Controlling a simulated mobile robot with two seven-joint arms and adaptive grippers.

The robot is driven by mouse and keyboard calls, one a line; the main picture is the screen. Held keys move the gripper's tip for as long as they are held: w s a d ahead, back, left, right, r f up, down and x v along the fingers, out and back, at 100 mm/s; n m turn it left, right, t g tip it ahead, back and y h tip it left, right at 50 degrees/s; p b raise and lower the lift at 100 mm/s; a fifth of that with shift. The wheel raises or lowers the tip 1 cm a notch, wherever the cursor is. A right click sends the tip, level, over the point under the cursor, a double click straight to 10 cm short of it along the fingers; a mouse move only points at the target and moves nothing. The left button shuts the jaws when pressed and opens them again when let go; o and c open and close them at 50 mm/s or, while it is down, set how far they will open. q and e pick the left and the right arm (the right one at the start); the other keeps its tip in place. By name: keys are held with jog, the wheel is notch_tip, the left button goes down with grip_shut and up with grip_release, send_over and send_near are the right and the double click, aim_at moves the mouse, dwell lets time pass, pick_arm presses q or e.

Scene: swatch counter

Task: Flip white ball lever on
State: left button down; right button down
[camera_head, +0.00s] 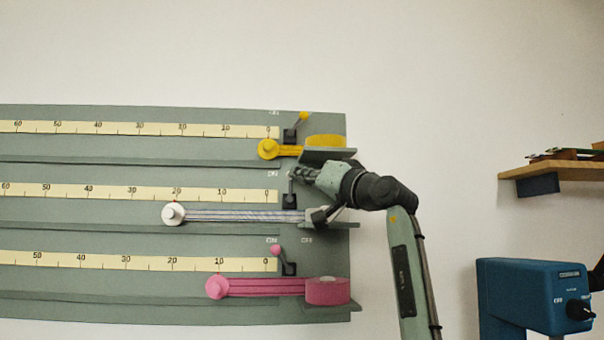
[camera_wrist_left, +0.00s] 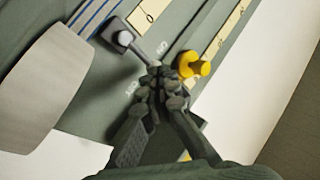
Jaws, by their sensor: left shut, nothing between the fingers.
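The white ball lever (camera_head: 291,186) stands on a small dark base in the middle row of the grey panel (camera_head: 120,240). It looks close to upright. My left gripper (camera_head: 294,175) is shut and empty, its fingertips at the lever's upper end and just to its right; they cover part of it. In the left wrist view the lever's grey stem (camera_wrist_left: 141,52) runs from its base to my shut fingertips (camera_wrist_left: 155,72). Whether they touch, I cannot tell. A pale round part shows over the base there. My right gripper is not in view.
The yellow lever (camera_head: 304,116) above leans right; the pink lever (camera_head: 276,251) below leans left. Yellow tape (camera_head: 325,141) and pink tape (camera_head: 327,291) sit on ledges nearby. The white roll (camera_wrist_left: 45,85) is close in the wrist view. A blue machine (camera_head: 530,295) stands at the right.

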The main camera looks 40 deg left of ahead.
pick_arm(q)
jog(key=shift+s+a+r+n+g+h, duration=0.25)
jog(key=shift+s+a+n+g+h, duration=0.25)
jog(key=shift+n, duration=0.4)
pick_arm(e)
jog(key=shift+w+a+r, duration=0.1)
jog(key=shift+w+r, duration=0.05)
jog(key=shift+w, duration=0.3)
pick_arm(q)
jog(key=shift+s, duration=0.1)
dwell(0.5)
